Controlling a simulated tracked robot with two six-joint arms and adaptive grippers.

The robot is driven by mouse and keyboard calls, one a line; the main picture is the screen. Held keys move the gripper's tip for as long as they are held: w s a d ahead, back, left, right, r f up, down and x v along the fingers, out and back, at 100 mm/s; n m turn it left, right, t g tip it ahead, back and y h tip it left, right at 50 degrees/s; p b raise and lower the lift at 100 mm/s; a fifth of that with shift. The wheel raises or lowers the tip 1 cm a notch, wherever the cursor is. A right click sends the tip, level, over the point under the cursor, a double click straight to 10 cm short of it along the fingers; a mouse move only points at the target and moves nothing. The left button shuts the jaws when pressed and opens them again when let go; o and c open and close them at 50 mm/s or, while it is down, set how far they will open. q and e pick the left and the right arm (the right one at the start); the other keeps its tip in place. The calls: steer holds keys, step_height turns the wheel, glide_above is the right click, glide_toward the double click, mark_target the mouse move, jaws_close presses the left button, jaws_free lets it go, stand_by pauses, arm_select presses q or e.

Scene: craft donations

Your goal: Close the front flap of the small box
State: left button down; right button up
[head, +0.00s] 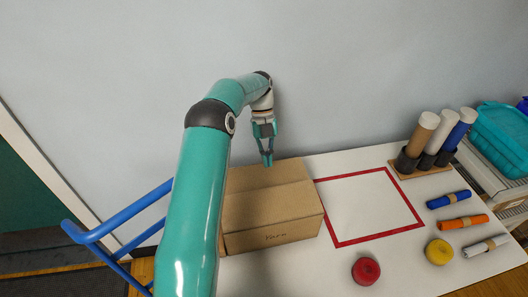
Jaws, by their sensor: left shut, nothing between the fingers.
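The small cardboard box (272,208) stands on the white table, just right of my left arm, with handwriting on its front face. Its top looks covered by a back panel and a front flap (275,207), meeting at a seam that runs left to right. The front flap appears to lie about flat; I cannot tell whether it is fully down. My left gripper (267,163) is shut and empty, pointing down over the back part of the box. I cannot tell whether its tips touch the box. My arm hides the box's left end. My right gripper is not in view.
A red tape outline (375,241) marks bare table right of the box. A red roll (366,270), a yellow roll (439,251) and several banded bundles (462,223) lie farther right. Upright tubes (424,133) stand at the back right. A blue rail (125,217) is at left.

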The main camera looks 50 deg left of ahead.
mark_target(270, 192)
arm_select(q)
steer(key=shift+w+a+f, duration=0.1)
steer(key=shift+w+a, duration=0.1)
steer(key=shift+a, duration=0.2)
steer(key=shift+w+a+f, duration=0.1)
steer(key=shift+w+a, duration=0.05)
steer(key=shift+a, duration=0.25)
steer(key=shift+w+a+f, duration=0.1)
steer(key=shift+w+a, duration=0.2)
steer(key=shift+a, duration=0.25)
steer(key=shift+w+a+f, duration=0.1)
steer(key=shift+w+a, duration=0.15)
steer(key=shift+a, duration=0.3)
steer(key=shift+r, duration=0.1)
